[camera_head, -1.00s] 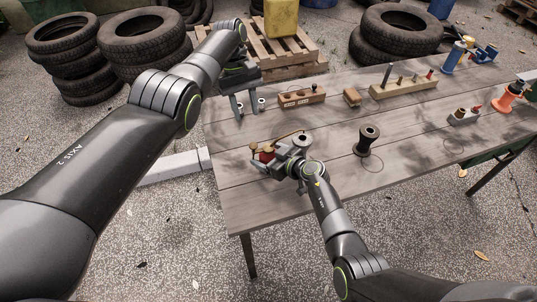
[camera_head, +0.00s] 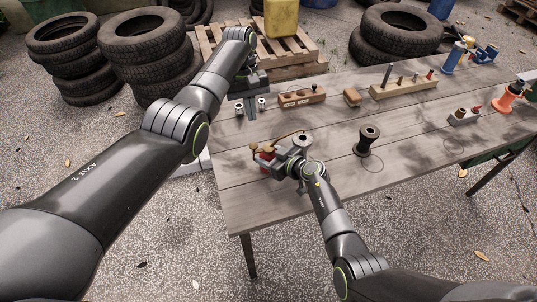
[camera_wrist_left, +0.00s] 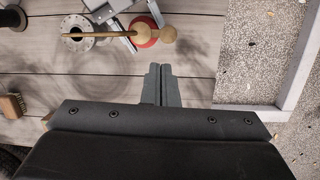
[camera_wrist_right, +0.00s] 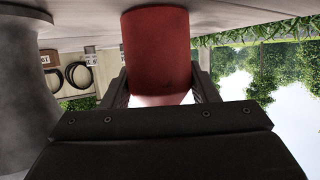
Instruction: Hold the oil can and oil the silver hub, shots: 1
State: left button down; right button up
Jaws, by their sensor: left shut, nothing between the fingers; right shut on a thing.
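The red oil can (camera_head: 267,157) is held low at the table's near left part by my right gripper (camera_head: 277,162), which is shut on it. The can's red body (camera_wrist_right: 157,50) fills the middle of the right wrist view. The silver hub (camera_head: 302,139) stands just right of the can. In the left wrist view, the can's brass spout (camera_wrist_left: 100,34) reaches across the hub's flange (camera_wrist_left: 77,43); I cannot tell whether it touches. My left gripper (camera_head: 252,117) is shut and empty, beyond the can. Its closed fingers (camera_wrist_left: 161,85) point toward the can's round brass parts (camera_wrist_left: 168,34).
A dark spool (camera_head: 367,140) stands right of the hub. A wooden block with holes (camera_head: 301,97), a small brush (camera_head: 352,97) and a long wooden rack (camera_head: 403,89) line the far side.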

pick_arm(q)
jog(key=d+m+t, duration=0.1)
jog(key=m, duration=0.1)
jog(key=r+m+t, duration=0.1)
jog(key=m+t, duration=0.2)
jog(key=t, duration=0.2)
send_over(254, 145)
jog(key=shift+s+a+f, duration=0.1)
jog(key=shift+f, duration=1.45)
jog(key=shift+s+a+f, duration=0.1)
jog(key=shift+f, duration=1.45)
jog(key=shift+f, duration=0.15)
jog(key=shift+f, duration=1.2)
jog(key=shift+r, duration=1.35)
